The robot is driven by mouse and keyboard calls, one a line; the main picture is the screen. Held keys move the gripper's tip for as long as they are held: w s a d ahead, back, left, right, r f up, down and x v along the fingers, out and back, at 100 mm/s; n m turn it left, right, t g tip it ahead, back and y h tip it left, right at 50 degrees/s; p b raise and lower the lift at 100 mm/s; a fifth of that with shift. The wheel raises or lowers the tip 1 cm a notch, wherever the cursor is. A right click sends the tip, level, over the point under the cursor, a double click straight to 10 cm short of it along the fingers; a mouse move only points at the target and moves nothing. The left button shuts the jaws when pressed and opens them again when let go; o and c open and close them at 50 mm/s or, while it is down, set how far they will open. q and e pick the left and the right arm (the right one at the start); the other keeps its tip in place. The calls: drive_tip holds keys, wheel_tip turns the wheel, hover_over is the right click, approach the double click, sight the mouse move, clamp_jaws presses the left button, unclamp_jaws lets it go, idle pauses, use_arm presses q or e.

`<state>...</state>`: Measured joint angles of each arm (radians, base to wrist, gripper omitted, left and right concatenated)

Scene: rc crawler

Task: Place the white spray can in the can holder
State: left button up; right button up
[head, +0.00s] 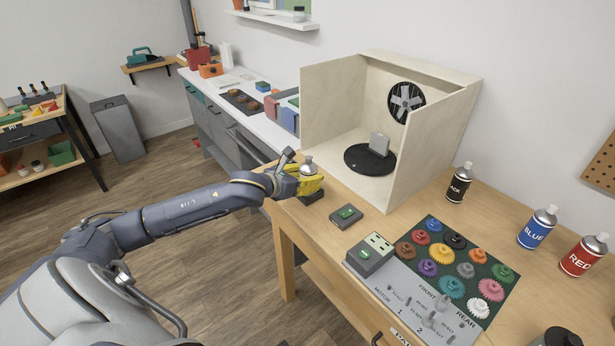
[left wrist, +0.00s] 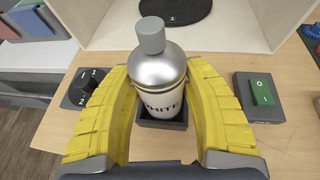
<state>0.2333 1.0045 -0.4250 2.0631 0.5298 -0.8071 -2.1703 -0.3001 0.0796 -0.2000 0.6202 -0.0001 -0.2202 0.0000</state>
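The white spray can (left wrist: 158,85) stands upright between the yellow fingers of my left gripper (left wrist: 160,90), with its grey cap and the word WHITE showing in the left wrist view. The fingers lie against both sides of the can. The can holder (left wrist: 163,140) is a dark square box directly beneath; the can's foot is at its opening, and I cannot tell how deep it sits. In the head view my left gripper (head: 308,184) is at the table's left edge, hiding most of the can (head: 308,166); the dark holder (head: 312,197) shows below. My right gripper is not in view.
A green-button switch box (head: 346,215) is close right of the holder, and a dark knob (left wrist: 85,87) is close left. A wooden booth (head: 440,150) with a turntable stands behind. Black (head: 459,183), blue (head: 538,228) and red (head: 583,255) cans stand right. A gear board (head: 455,245) lies in front.

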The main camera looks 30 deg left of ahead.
use_arm(q)
drive_tip(key=o, duration=0.4)
drive_tip(key=shift+r, duration=0.15)
drive_tip(key=shift+v, duration=5.95)
